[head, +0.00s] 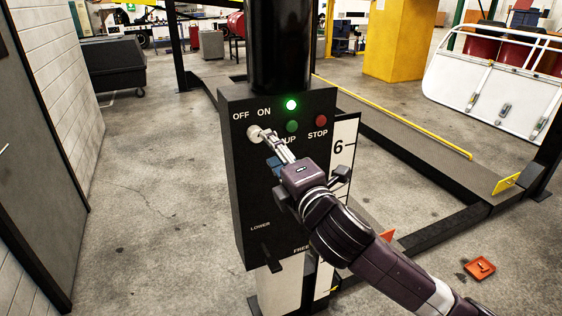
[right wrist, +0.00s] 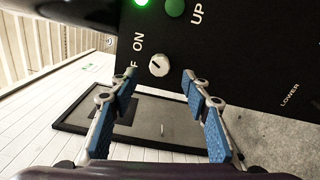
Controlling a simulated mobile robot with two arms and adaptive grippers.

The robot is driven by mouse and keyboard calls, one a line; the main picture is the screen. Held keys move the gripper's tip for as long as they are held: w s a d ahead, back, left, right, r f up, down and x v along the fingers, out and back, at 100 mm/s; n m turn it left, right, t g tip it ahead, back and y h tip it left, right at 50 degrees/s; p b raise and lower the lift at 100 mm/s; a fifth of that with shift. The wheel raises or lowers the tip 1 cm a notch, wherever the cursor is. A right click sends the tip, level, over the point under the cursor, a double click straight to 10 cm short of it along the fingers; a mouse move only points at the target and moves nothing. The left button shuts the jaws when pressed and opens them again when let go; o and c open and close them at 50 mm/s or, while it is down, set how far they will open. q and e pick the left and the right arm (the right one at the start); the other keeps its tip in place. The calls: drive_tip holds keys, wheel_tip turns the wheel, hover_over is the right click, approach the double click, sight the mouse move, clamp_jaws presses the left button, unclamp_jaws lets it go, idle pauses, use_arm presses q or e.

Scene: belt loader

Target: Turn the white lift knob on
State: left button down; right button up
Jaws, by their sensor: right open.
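The white lift knob (head: 253,131) is on the front of a black control box (head: 243,190), below the OFF and ON labels. In the right wrist view the round knob (right wrist: 159,66) shows whole, with a short dark mark on its face; its exact setting is hard to read. My right gripper (head: 268,138) is at the knob in the head view. In the right wrist view its open blue-padded fingers (right wrist: 160,82) lie to either side of the knob with gaps, not closed on it. My left gripper is not in view.
A green lamp (head: 291,104) is lit above the green UP button (head: 292,126) and red STOP button (head: 321,121). A LOWER lever (head: 266,250) is low on the box. A black post (head: 280,45) rises behind.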

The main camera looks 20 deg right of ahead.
drive_tip(key=s, duration=0.4)
drive_tip(key=shift+s+d, duration=0.1)
drive_tip(key=shift+s, duration=0.3)
